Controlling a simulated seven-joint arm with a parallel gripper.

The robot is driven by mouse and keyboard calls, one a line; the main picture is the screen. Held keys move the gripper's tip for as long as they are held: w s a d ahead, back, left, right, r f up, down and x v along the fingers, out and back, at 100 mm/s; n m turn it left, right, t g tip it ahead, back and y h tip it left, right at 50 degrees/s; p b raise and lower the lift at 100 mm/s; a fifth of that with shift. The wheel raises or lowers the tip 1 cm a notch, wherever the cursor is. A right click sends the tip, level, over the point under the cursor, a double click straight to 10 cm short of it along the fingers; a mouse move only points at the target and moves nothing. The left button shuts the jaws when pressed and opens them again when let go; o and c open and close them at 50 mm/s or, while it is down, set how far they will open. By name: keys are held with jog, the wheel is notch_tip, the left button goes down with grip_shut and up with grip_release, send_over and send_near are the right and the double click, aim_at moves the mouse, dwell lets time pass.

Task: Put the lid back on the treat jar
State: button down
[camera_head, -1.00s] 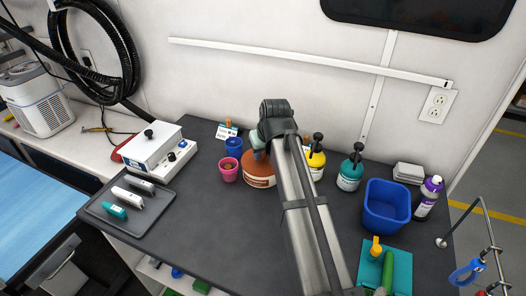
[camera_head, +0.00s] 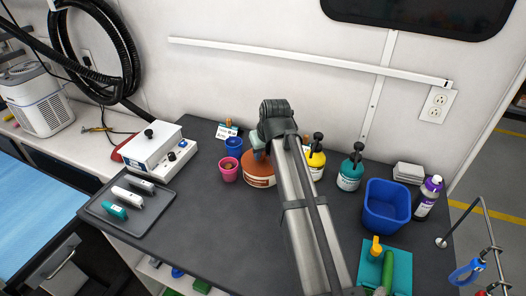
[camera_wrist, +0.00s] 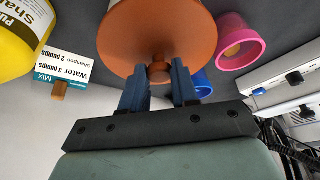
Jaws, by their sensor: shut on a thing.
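The treat jar (camera_head: 259,180), orange-brown with a pale label, stands on the dark counter, largely covered by my arm in the head view. Its round orange-brown lid (camera_wrist: 165,40) fills the top middle of the wrist view, with a small knob (camera_wrist: 160,73) toward me. My gripper (camera_wrist: 160,85) is shut on the lid's knob, one blue finger on each side. The lid is over the jar; I cannot tell whether it rests fully on the rim or sits slightly above it.
A pink cup (camera_head: 228,170) and a blue cup (camera_head: 234,147) stand close left of the jar. A yellow pump bottle (camera_head: 315,163) and a teal one (camera_head: 350,172) stand to the right, beside a blue bin (camera_head: 387,205).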

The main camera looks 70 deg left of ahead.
jog(key=shift+f, duration=0.1)
dwell(0.8)
jog(key=shift+c, duration=1.5)
grip_release()
jog(key=shift+r, duration=3.55)
grip_shut()
jog(key=shift+f, duration=2.55)
